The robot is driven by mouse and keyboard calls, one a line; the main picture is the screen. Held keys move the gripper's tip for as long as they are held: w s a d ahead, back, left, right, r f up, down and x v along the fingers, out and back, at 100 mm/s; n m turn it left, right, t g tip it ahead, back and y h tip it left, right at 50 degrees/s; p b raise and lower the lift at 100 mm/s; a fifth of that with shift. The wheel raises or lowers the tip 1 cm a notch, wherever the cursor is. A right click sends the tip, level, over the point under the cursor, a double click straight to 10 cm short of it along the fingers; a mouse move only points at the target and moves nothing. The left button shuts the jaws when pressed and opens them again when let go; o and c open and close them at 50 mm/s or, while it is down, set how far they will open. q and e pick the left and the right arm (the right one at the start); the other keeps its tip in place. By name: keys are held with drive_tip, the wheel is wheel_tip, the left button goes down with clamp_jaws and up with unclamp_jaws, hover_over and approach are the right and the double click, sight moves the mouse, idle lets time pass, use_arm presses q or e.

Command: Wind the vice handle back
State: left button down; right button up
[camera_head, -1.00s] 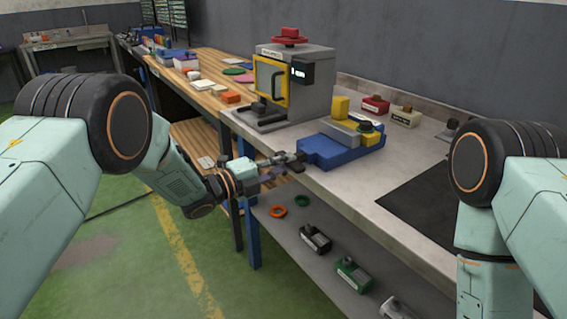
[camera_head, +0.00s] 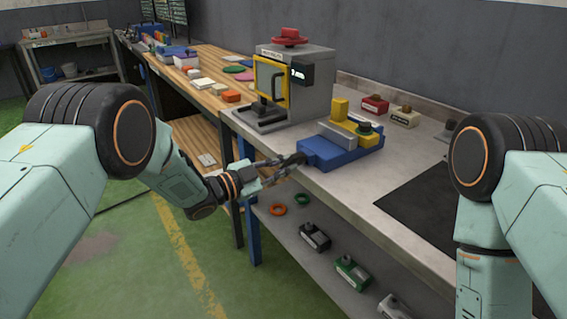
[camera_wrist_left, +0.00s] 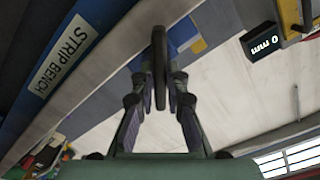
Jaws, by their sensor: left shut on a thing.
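The blue vice (camera_head: 328,155) stands at the front edge of the grey bench, with yellow and grey blocks on it. Its dark handle (camera_head: 299,158) is at its left end, out past the bench edge. My left gripper (camera_head: 289,163) reaches in from the left and is shut on the handle. In the left wrist view the handle (camera_wrist_left: 159,62) is a dark upright bar between the fingertips (camera_wrist_left: 160,88), with part of the blue vice behind it. My right arm shows at the right, but its gripper is out of view.
A grey machine with a yellow-framed door (camera_head: 270,82) and a display stands behind the vice. Small red (camera_head: 375,104) and cream (camera_head: 405,117) blocks sit at the bench's back. A dark mat (camera_head: 425,212) lies front right. A lower shelf (camera_head: 330,255) holds several parts.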

use_arm(q)
drive_tip(key=n+p, duration=0.1)
drive_tip(key=n, duration=0.4)
drive_tip(key=shift+n, duration=0.3)
drive_tip(key=n+p, duration=0.1)
drive_tip(key=n, duration=1.1)
drive_tip(key=shift+n+p, duration=0.3)
drive_tip(key=shift+p, duration=0.05)
drive_tip(key=n, duration=0.5)
drive_tip(key=shift+w+n, duration=0.1)
drive_tip(key=shift+n, duration=0.2)
drive_tip(key=c, duration=1.4)
unclamp_jaws()
drive_tip(key=shift+o, duration=0.2)
drive_tip(key=shift+a, duration=0.1)
